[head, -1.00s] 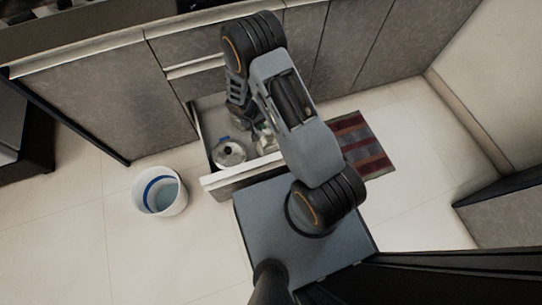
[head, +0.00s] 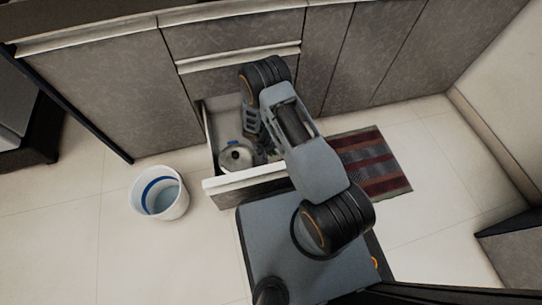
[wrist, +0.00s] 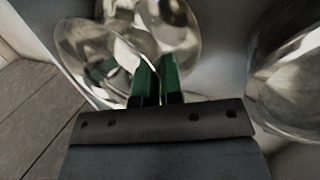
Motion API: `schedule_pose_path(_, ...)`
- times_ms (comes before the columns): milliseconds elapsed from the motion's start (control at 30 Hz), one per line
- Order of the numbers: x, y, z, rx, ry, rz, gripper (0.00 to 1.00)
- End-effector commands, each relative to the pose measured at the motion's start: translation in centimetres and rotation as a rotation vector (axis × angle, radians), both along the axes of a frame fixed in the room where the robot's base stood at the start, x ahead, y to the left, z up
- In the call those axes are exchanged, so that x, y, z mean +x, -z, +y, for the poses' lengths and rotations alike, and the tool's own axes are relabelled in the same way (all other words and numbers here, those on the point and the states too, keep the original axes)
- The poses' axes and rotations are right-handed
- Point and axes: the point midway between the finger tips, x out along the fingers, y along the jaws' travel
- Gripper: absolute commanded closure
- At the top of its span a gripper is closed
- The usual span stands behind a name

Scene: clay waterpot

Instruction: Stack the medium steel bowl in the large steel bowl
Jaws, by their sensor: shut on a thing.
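My gripper (wrist: 158,80) has its green fingers close together on the rim of a shiny steel bowl (wrist: 88,48), which I take to be the medium steel bowl. Another steel bowl (wrist: 168,18) shows just behind the fingers, overlapping the first in the picture. A larger-looking curved steel piece (wrist: 290,88) is cut off at the right edge of the wrist view; I cannot tell whether it is the large steel bowl. In the head view my arm reaches into the open drawer (head: 243,187) and hides the fingers and most of the bowls.
A round steel vessel (head: 235,157) stands in the drawer, left of my arm. A white bucket (head: 160,195) with a blue band stands on the floor at left. A striped mat (head: 372,165) lies at right. Cabinet fronts (head: 110,95) rise behind the drawer.

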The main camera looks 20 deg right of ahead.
Motion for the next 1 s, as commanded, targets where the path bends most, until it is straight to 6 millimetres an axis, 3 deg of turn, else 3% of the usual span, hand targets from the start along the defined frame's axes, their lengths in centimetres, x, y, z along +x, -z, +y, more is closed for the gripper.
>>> schedule_pose_path(333,0.0,3.8,0.0,0.0,0.0,0.001,1.0)
schedule_pose_path(1000,0.0,5.0,0.0,0.0,0.0,0.0,1.0)
